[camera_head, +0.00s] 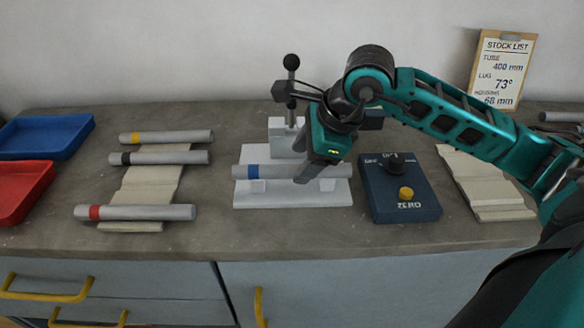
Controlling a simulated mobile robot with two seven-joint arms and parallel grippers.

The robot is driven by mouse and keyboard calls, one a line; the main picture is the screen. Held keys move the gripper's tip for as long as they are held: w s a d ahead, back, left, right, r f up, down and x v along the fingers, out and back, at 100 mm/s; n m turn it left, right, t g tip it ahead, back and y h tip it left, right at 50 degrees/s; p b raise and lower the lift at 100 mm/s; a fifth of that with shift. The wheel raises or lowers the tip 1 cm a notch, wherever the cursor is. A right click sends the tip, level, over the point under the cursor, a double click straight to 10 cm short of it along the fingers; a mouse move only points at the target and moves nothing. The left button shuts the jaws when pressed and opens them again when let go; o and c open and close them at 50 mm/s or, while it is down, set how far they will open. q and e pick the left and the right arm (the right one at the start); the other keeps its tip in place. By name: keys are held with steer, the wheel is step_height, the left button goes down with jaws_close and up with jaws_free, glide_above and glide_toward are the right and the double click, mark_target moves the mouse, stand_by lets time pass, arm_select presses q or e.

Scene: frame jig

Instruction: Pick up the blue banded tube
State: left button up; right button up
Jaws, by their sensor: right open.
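The blue banded tube (276,172) is a grey tube with a blue band near its left end. It lies level across the supports of a white jig plate (290,201) in the middle of the bench. My right gripper (303,180) reaches down from the upper right, with its fingers at the right part of the tube and hiding some of it. The gripper is open. Whether its fingers straddle the tube or are just in front of it cannot be told. My left gripper is not in view.
Tubes with yellow (166,137), black (160,157) and red (135,212) bands lie on a folded cloth to the left. A dark blue control box (415,207) stands close right of the jig. A black-knobbed post (291,85) rises behind the tube. Trays (45,152) are far left.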

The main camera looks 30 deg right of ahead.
mark_target(294, 167)
steer(key=shift+x, duration=1.6)
steer(key=shift+a+r, duration=0.1)
steer(key=shift+a, duration=0.05)
jaws_close()
